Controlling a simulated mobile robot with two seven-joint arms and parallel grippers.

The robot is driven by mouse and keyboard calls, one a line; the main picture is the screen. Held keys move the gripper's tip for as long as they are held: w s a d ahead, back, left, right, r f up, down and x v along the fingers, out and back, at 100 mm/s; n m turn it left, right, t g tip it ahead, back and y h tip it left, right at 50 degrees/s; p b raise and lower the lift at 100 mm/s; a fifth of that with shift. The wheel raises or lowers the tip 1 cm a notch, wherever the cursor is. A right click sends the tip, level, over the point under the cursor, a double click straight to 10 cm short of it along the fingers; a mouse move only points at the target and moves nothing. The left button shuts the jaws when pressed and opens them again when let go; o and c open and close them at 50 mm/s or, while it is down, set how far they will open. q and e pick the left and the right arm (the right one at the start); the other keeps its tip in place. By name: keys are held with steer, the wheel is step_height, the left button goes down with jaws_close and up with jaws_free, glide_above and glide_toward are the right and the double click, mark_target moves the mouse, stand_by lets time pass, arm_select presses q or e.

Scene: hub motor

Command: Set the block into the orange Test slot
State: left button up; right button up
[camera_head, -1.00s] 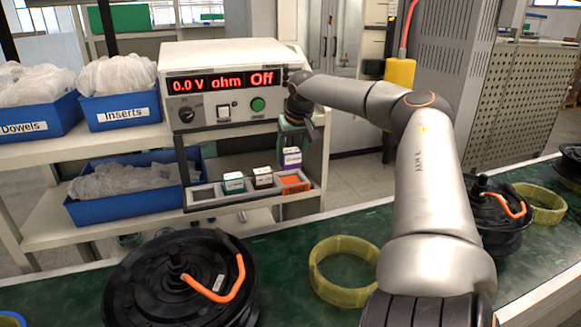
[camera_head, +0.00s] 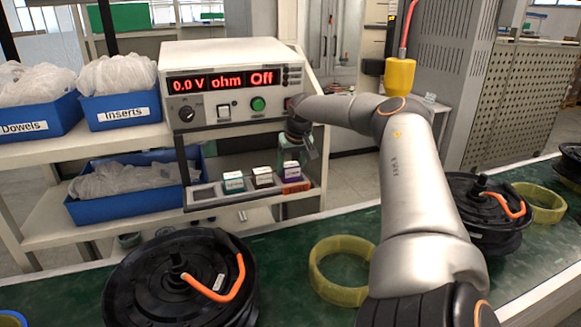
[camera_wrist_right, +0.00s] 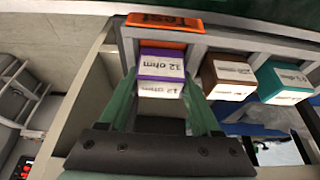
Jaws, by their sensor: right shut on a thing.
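The purple and white block (camera_head: 292,171), marked 12 ohm, shows in both views. In the wrist view the block (camera_wrist_right: 162,66) is between the green fingers of my right gripper (camera_wrist_right: 163,92), which is shut on it. In the head view my right gripper (camera_head: 292,155) reaches down over the right end of the slot row. The block is at the orange Test slot (camera_head: 297,187), directly behind its orange label (camera_wrist_right: 163,22), about level with the neighbouring blocks. Whether it rests on the slot floor is hidden. My left gripper is not in view.
A teal block (camera_head: 233,182) and a brown block (camera_head: 263,178) stand in neighbouring slots to the left. An empty slot (camera_head: 203,194) is at the row's left end. The meter (camera_head: 228,90) above reads Off. Blue bins (camera_head: 122,110) stand to the left.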

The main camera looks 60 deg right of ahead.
steer(key=shift+f, duration=0.2)
steer(key=o, duration=1.4)
steer(key=shift+o, duration=0.2)
steer(key=shift+r, duration=0.1)
steer(key=shift+r, duration=0.25)
steer(key=v, duration=1.1)
steer(key=shift+r+p, duration=0.35)
steer(key=shift+p, duration=0.1)
